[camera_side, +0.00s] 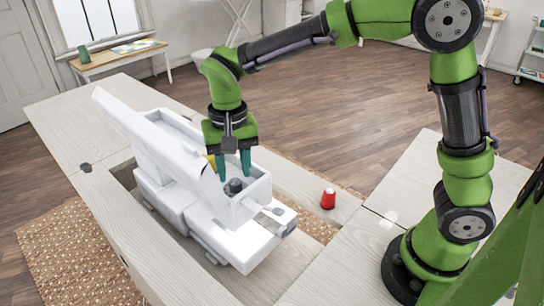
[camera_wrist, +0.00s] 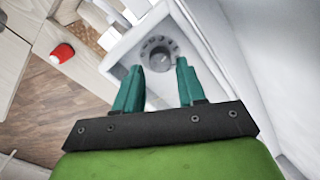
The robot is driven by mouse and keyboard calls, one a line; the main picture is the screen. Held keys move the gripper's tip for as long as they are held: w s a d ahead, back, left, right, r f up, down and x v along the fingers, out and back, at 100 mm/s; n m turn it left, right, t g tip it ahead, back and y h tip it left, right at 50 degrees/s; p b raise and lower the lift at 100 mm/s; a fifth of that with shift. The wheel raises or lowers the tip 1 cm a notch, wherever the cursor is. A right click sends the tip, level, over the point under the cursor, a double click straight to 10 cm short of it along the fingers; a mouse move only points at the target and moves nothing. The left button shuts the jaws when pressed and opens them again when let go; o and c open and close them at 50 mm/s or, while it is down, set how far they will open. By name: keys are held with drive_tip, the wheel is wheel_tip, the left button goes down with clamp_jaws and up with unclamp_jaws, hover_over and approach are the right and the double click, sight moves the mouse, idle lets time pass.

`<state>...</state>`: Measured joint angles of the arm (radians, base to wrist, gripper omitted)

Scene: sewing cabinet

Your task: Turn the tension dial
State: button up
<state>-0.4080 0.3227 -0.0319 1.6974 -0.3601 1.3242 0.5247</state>
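The tension dial (camera_side: 234,185) is a dark grey round knob in a recess of the white sewing machine (camera_side: 175,168), set in the cabinet. In the wrist view the dial (camera_wrist: 160,56) has a ring of dark dots around it and lies just beyond the fingertips. My gripper (camera_side: 232,168) points down over the recess with its teal fingers apart. In the wrist view my gripper (camera_wrist: 158,68) is open and empty, its fingertips on either side of the line to the dial. Whether they touch the dial's sides cannot be told; they look apart from it.
A red thimble-like cup (camera_side: 328,198) stands on the cabinet top right of the machine; it also shows in the wrist view (camera_wrist: 62,53). The recess walls (camera_side: 257,191) rise close around the dial. The pale tabletop (camera_side: 95,200) left of the machine is clear.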

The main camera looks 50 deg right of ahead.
sight(235, 185)
drive_tip(key=shift+f, duration=1.45)
drive_tip(key=shift+c, duration=0.3)
clamp_jaws()
drive_tip(key=shift+n, duration=2.8)
drive_tip(key=shift+r, duration=0.1)
drive_tip(key=shift+o, duration=0.3)
unclamp_jaws()
